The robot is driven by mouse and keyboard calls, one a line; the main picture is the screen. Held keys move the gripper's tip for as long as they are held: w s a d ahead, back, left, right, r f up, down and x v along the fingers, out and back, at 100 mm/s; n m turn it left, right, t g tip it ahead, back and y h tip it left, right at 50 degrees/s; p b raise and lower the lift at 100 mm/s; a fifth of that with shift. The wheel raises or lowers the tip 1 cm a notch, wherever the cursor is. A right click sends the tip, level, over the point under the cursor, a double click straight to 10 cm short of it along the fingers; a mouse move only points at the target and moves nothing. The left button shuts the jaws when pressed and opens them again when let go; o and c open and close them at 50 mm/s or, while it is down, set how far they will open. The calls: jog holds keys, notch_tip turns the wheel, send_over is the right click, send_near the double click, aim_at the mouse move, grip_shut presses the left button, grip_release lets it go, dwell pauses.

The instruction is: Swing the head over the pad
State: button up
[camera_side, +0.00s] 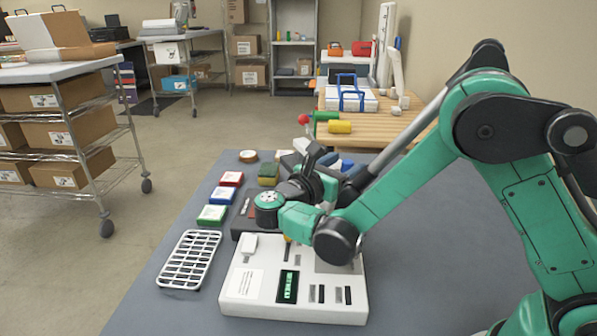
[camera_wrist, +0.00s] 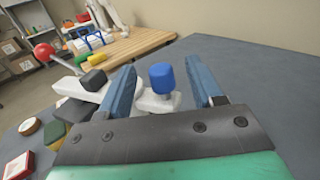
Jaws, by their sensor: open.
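A blue upright knob (camera_wrist: 162,77) stands on a white arm-like part (camera_wrist: 155,102) in the wrist view. My gripper (camera_wrist: 160,85) is open, with one blue jaw on each side of the knob and visible gaps between. To its left, a white part (camera_wrist: 68,86) carries a black block (camera_wrist: 93,79) and a lever with a red ball (camera_wrist: 43,50); this may be the head. The red ball also shows in the side view (camera_side: 303,119).
A white rack (camera_side: 189,260) and red (camera_side: 231,179), blue (camera_side: 225,195) and green (camera_side: 212,215) boxes lie left of the machine. A wooden table (camera_side: 375,131) stands behind. The grey worktop (camera_side: 430,250) is bare at right.

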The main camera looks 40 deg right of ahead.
jog(key=shift+w+d, duration=0.2)
jog(key=shift+d, duration=1.6)
grip_shut()
